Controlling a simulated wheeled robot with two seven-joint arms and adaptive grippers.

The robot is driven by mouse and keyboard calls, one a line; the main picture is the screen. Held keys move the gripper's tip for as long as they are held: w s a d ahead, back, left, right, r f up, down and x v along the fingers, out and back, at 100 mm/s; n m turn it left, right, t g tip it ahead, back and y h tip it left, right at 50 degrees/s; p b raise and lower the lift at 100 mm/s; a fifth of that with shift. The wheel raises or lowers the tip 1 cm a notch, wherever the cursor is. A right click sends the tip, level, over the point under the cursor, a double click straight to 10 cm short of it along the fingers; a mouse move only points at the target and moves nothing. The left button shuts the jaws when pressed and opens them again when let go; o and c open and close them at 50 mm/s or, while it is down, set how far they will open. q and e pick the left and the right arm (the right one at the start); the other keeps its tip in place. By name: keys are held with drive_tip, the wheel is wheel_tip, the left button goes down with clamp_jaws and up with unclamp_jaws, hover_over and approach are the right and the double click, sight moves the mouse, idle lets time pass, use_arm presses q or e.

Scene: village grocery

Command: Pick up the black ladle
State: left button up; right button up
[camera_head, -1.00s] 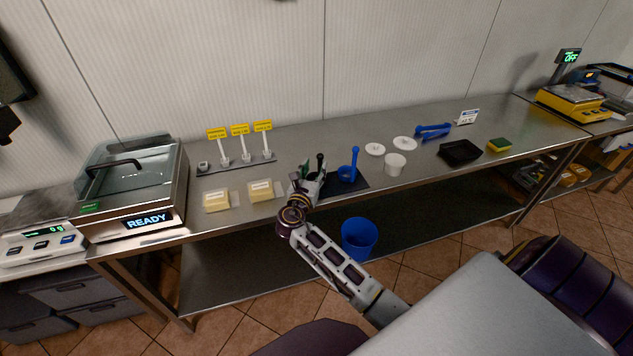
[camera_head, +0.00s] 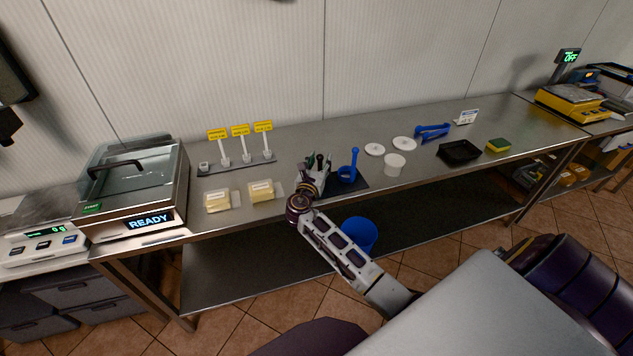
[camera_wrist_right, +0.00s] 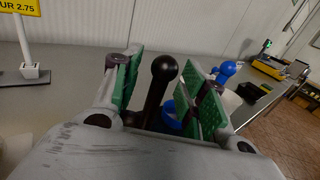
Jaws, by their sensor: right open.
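The black ladle (camera_head: 319,158) stands upright at the dark mat on the counter. Its round-knobbed handle (camera_wrist_right: 162,82) rises between the green pads of my right gripper in the right wrist view. My right gripper (camera_head: 319,164) is open, with one finger on either side of the handle; I cannot tell whether a pad touches it. The ladle's lower part is hidden behind the gripper. My left gripper is not in view.
A blue ladle (camera_head: 348,174) stands just right on the dark mat (camera_head: 358,185). Two cheese packs (camera_head: 262,190) lie to the left, before yellow price signs (camera_head: 240,130). A white cup (camera_head: 394,166) and white lids stand to the right.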

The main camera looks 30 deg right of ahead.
drive_tip(key=shift+w+d, duration=0.15)
drive_tip(key=shift+w, duration=0.05)
idle(0.3)
clamp_jaws()
drive_tip(key=shift+r, duration=5)
